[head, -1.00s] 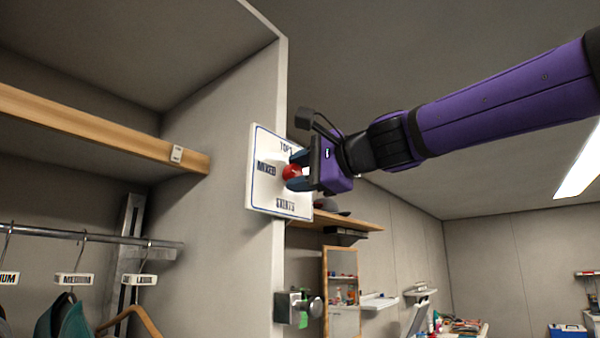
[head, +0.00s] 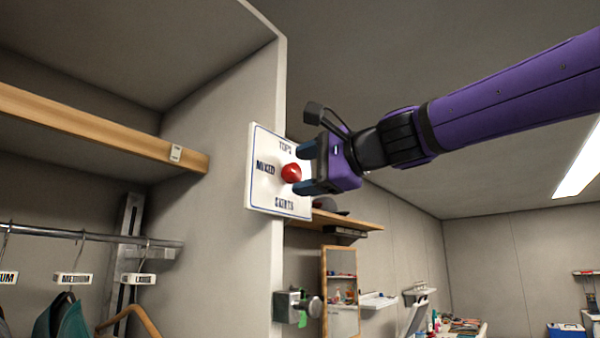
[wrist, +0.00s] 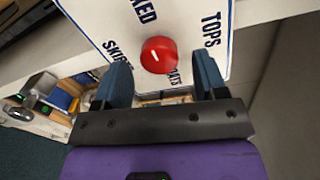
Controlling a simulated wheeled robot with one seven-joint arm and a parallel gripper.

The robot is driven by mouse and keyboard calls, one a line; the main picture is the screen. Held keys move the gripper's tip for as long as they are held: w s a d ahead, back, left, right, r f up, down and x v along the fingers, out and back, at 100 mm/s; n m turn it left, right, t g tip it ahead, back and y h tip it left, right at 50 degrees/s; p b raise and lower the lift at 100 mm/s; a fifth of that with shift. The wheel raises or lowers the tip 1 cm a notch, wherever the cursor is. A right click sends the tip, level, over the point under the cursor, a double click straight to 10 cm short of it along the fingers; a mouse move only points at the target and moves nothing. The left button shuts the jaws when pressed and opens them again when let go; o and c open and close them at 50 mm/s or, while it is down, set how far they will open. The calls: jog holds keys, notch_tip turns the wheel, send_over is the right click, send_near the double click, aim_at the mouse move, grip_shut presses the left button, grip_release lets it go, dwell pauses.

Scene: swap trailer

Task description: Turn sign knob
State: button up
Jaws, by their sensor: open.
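The white sign (head: 263,190) with a blue border is mounted on the end of the grey wall panel. It reads TOPS at the top, MIXED at the left and SKIRTS at the bottom. The red round knob (head: 291,173) sits at its middle; it also shows in the wrist view (wrist: 159,55). My gripper (head: 306,170) is open just to the right of the knob in the head view. In the wrist view its two blue fingers (wrist: 163,75) stand apart, with the knob ahead of them and between their lines. I see no contact with the knob. Part of the sign's right side is hidden.
A wooden shelf (head: 100,130) and a rail (head: 90,237) with hangers are at the left. A metal latch with a round knob (head: 297,307) is below the sign. A small shelf (head: 345,222) stands behind.

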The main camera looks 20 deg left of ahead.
jog(key=v, duration=0.9)
jog(key=shift+d, duration=0.15)
jog(key=s+d+f+n+t+h, duration=0.1)
jog(key=s+d+f+n+h, duration=0.2)
jog(key=d+f+h, duration=1)
jog(key=s+d+f+n+h, duration=0.1)
jog(key=s+d+f, duration=0.3)
jog(key=d+f, duration=0.3)
jog(key=s+d+f+n+g+h, duration=0.1)
jog(key=s+d+f, duration=0.3)
jog(key=d+f, duration=0.3)
jog(key=s+d+f+n+g+h, duration=0.1)
jog(key=s+d+f, duration=0.3)
jog(key=f, duration=0.9)
jog(key=d, duration=0.3)
jog(key=shift+d, duration=0.35)
